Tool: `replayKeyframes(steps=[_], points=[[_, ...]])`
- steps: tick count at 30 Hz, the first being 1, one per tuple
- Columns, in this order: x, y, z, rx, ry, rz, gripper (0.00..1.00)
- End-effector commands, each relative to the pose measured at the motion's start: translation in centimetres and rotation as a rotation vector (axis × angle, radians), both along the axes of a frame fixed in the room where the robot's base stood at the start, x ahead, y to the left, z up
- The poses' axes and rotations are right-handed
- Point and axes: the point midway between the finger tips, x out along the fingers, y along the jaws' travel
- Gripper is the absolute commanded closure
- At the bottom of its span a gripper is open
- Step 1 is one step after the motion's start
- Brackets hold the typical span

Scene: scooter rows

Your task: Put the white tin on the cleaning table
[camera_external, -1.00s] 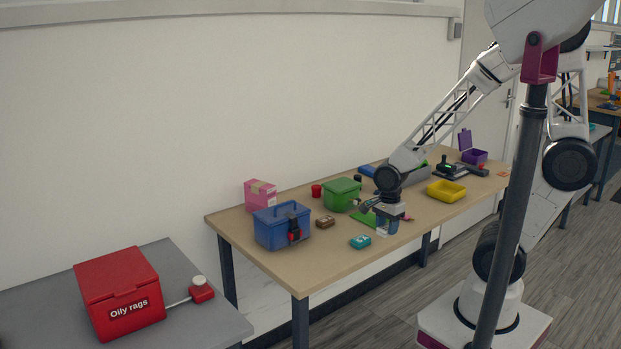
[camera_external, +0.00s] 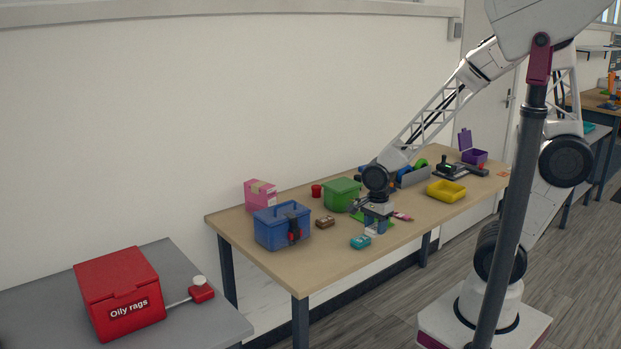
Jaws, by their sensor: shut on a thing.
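My gripper (camera_external: 375,222) is low over the front middle of the wooden table (camera_external: 270,265). It is shut on a small pale thing, which looks like the white tin (camera_external: 370,232), between its fingers near the tabletop. The fingers partly hide it, and I cannot tell whether it touches the table. A grey table (camera_external: 215,322) stands at the lower left, with a red box (camera_external: 120,290) marked "Oily rags" on it. No label shows that it is the cleaning table.
Close to my gripper are a teal box (camera_external: 361,242), a green box (camera_external: 342,193) and a brown block (camera_external: 325,222). A blue toolbox (camera_external: 282,227) stands farther left. A yellow tray (camera_external: 446,191) is to the right.

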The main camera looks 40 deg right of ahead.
Motion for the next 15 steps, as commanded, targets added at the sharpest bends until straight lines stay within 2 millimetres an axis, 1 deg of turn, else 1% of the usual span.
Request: replayKeyframes(steps=[6, 11, 15], points=[[2.1, 4.4, 0.2, 0.000, 0.001, 0.076, 0.80], [3.4, 8.0, 0.4, 0.000, 0.001, 0.134, 0.80], [4.3, 11.2, 0.4, -0.001, 0.002, 0.184, 0.80]])
